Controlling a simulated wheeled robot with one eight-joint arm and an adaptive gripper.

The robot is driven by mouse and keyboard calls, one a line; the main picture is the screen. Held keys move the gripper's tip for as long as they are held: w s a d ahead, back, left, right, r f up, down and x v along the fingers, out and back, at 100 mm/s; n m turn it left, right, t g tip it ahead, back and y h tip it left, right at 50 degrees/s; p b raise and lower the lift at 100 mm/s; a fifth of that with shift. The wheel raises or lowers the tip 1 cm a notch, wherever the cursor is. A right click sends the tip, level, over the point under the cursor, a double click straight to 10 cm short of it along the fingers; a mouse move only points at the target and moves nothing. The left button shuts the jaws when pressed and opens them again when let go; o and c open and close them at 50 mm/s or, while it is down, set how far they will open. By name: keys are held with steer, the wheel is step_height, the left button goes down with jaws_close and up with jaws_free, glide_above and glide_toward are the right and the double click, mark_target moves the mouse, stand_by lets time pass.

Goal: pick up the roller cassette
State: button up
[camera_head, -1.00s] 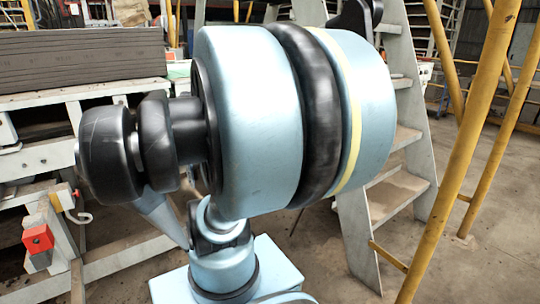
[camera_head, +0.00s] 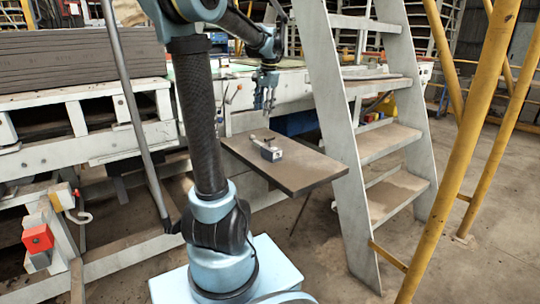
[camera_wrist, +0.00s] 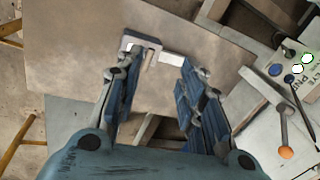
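The roller cassette (camera_head: 268,149), a small grey metal piece with an arm-like part, lies on a brown board (camera_head: 305,177) beside the ladder. In the wrist view the cassette (camera_wrist: 142,44) shows as a grey bracket with a pale block at its right, beyond the fingertips. My gripper (camera_head: 265,101) hangs above and slightly behind the cassette in the head view, apart from it. In the wrist view my gripper (camera_wrist: 155,70) is open, with its two blue fingers spread wide and nothing between them. The left finger partly overlaps the cassette's near side.
A grey step ladder (camera_head: 345,165) stands close to the board's right edge. A white machine frame (camera_head: 90,155) with a stack of dark sheets (camera_head: 80,58) is at left. A control panel with knobs (camera_wrist: 290,68) is at right in the wrist view. Yellow posts (camera_head: 462,160) stand at right.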

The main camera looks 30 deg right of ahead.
steer(key=m, duration=0.1)
glide_above(271, 139)
steer(key=s, duration=0.2)
steer(key=w+f, duration=0.1)
steer(key=f, duration=0.4)
steer(key=w+f, duration=0.1)
steer(key=f, duration=0.5)
steer(key=w+f, duration=0.1)
steer(key=f, duration=0.4)
steer(key=shift+d+f, duration=0.15)
steer(key=shift+f, duration=0.15)
jaws_close()
